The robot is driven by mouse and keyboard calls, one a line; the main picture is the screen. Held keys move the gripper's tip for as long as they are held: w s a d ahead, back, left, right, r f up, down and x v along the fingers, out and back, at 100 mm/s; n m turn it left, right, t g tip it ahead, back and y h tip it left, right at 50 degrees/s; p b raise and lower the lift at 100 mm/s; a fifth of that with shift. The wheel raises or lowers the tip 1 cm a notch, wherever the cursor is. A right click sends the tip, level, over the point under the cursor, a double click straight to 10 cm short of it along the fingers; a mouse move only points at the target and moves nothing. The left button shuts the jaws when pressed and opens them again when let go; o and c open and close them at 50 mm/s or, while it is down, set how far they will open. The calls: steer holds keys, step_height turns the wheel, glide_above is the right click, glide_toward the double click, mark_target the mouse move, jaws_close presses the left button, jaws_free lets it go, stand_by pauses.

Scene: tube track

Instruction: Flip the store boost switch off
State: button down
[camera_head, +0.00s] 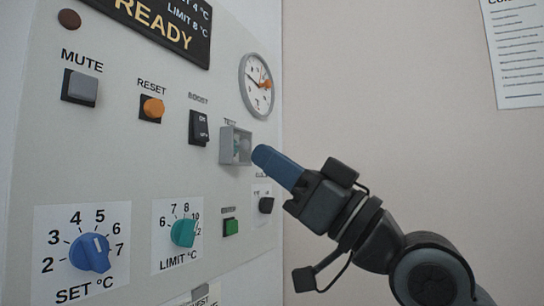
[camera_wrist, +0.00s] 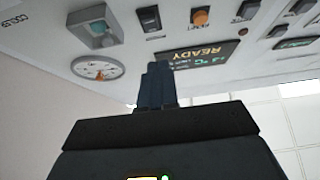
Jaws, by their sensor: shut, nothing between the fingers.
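The boost switch (camera_head: 199,127) is a black rocker on the pale panel, under the label BOOST, with ON above and OFF below. Which half is pressed in is too small to tell. It also shows in the wrist view (camera_wrist: 149,19), near the top, inverted. My gripper (camera_head: 262,155) has blue fingers closed together and empty. In the head view its tips are right of and below the switch, near the boxed TEST control. In the wrist view the fingertips (camera_wrist: 158,68) show below the switch, apart from it.
The grey TEST housing (camera_head: 236,146) sticks out between the switch and my fingers. The orange RESET button (camera_head: 152,108) is left of the switch, and a round gauge (camera_head: 257,84) is at upper right. Blue (camera_head: 90,252) and teal (camera_head: 183,232) dials sit lower.

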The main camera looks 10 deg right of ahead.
mark_target(200, 138)
steer(key=shift+w+a+r+p, duration=0.5)
steer(key=shift+w+a+p, duration=0.15)
steer(key=shift+w+a, duration=0.5)
steer(key=shift+w+a+r+p, duration=0.6)
steer(key=shift+w+a, duration=0.2)
steer(key=shift+a, duration=0.55)
steer(key=shift+w+a+r+p, duration=0.45)
steer(key=shift+w+a+p, duration=0.2)
steer(key=shift+w+a, duration=0.5)
steer(key=shift+s+a, duration=0.1)
steer(key=shift+s, duration=0.05)
steer(key=shift+f, duration=0.1)
steer(key=f+b, duration=0.1)
steer(key=b, duration=0.3)
steer(key=shift+w+a+t+y, duration=0.3)
steer(key=shift+a+y, duration=0.1)
steer(key=shift+w+r, duration=0.1)
steer(key=shift+r, duration=0.3)
